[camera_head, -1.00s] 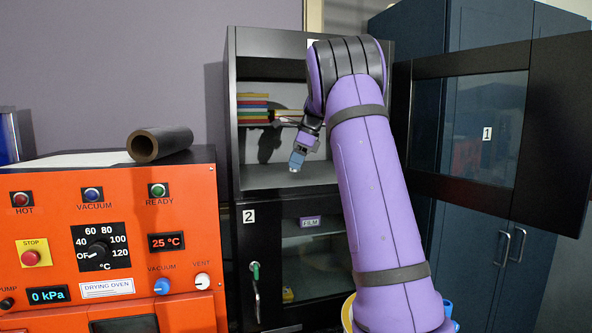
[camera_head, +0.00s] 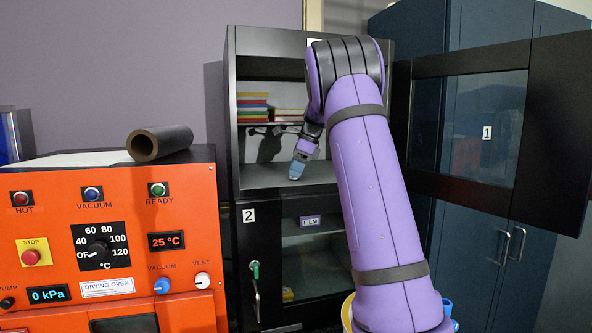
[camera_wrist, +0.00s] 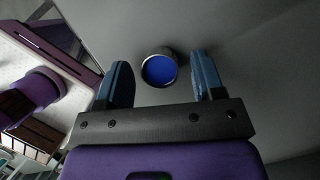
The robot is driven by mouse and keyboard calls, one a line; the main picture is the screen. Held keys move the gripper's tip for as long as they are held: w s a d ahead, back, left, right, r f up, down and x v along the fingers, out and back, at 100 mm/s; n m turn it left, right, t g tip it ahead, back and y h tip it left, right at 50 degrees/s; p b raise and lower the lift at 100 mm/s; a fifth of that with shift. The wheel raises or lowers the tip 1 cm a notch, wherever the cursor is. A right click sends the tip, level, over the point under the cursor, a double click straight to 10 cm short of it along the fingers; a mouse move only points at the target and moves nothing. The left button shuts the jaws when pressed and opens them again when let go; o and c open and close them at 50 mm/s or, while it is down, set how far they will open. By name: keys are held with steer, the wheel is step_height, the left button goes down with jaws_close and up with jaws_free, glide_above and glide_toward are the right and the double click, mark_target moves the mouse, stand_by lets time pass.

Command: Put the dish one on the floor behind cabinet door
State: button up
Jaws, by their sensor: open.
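A small round dish (camera_wrist: 158,70) with a metallic rim and a bright blue inside shows in the wrist view, between and slightly beyond my fingertips, with gaps on both sides. A plain grey surface lies behind it; I cannot tell for sure whether it rests on that surface. My gripper (camera_wrist: 160,78) is open. In the head view my gripper (camera_head: 298,172) is low inside the upper compartment, just above the cabinet floor (camera_head: 262,180). The dish cannot be made out there. Cabinet door 1 (camera_head: 470,125) stands wide open to the right.
Books (camera_head: 253,107) lie on a shelf above the cabinet floor. Door 2 (camera_head: 250,235) below is shut. An orange drying oven (camera_head: 130,250) with a dark tube (camera_head: 160,142) on top stands at left. Blue cabinets (camera_head: 480,40) stand behind door 1.

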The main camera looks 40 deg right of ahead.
steer(key=v, duration=0.7)
steer(key=s+a+r+n+h, duration=0.1)
steer(key=s+a+n, duration=0.6)
steer(key=a, duration=0.4)
steer(key=s+a+r+n, duration=0.1)
steer(key=s+a+n, duration=0.6)
steer(key=a, duration=0.4)
steer(key=s+a+f+n+t+h, duration=0.1)
steer(key=s+a+f+n, duration=0.4)
steer(key=s, duration=0.4)
steer(key=s+a+f+n+t+h, duration=0.1)
steer(key=s+a+f+n, duration=0.5)
steer(key=s, duration=0.4)
steer(key=shift+s+a+n, duration=0.2)
steer(key=shift+s+n, duration=0.1)
steer(key=shift+n, duration=0.4)
steer(key=shift+c, duration=0.2)
